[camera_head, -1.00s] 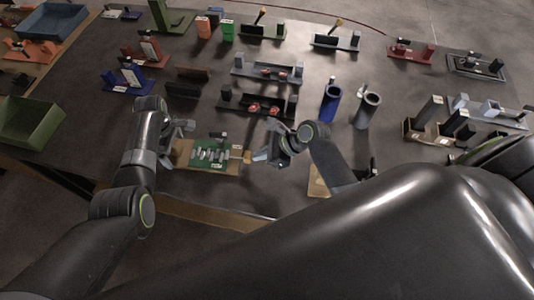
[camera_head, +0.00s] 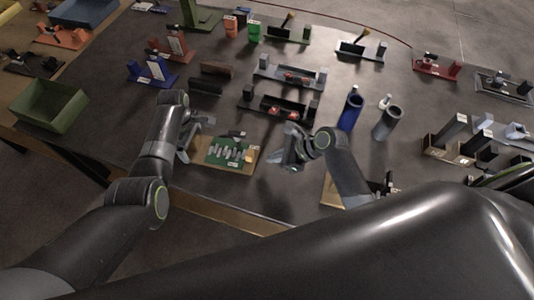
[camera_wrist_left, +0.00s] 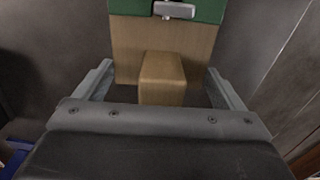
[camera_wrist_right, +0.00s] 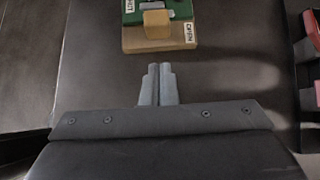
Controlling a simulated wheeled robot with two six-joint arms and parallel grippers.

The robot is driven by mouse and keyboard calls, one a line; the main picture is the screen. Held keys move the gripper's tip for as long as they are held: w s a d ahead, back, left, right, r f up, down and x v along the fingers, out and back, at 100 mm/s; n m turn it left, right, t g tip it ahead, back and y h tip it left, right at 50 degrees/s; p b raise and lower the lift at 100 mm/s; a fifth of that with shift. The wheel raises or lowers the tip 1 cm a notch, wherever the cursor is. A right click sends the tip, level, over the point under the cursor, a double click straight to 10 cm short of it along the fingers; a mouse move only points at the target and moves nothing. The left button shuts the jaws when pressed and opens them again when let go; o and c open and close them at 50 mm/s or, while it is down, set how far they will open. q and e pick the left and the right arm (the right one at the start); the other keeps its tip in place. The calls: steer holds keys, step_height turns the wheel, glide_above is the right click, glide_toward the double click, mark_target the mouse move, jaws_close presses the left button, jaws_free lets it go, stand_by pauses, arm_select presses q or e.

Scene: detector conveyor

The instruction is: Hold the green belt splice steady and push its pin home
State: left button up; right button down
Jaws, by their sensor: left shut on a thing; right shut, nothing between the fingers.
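The green belt splice (camera_head: 226,151) lies on a tan wooden base board (camera_head: 218,168), with small grey metal parts along its top. My left gripper (camera_head: 188,148) is at the board's left end. I cannot tell how deep the pin sits.
A blue tube (camera_head: 351,110) and a grey tube (camera_head: 387,123) stand to the right. A green bin (camera_head: 48,108) is at the left. The table's front edge (camera_head: 235,213) is close; bare table lies between right gripper and tubes.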

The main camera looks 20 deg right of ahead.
steer(key=v, duration=0.9)
steer(key=shift+d+r, duration=0.2)
steer(key=shift+r, duration=0.15)
steer(key=shift+s, duration=0.1)
arm_select(q)
steer(key=o, duration=1.1)
steer(key=shift+c, duration=0.2)
steer(key=shift+r, duration=0.1)
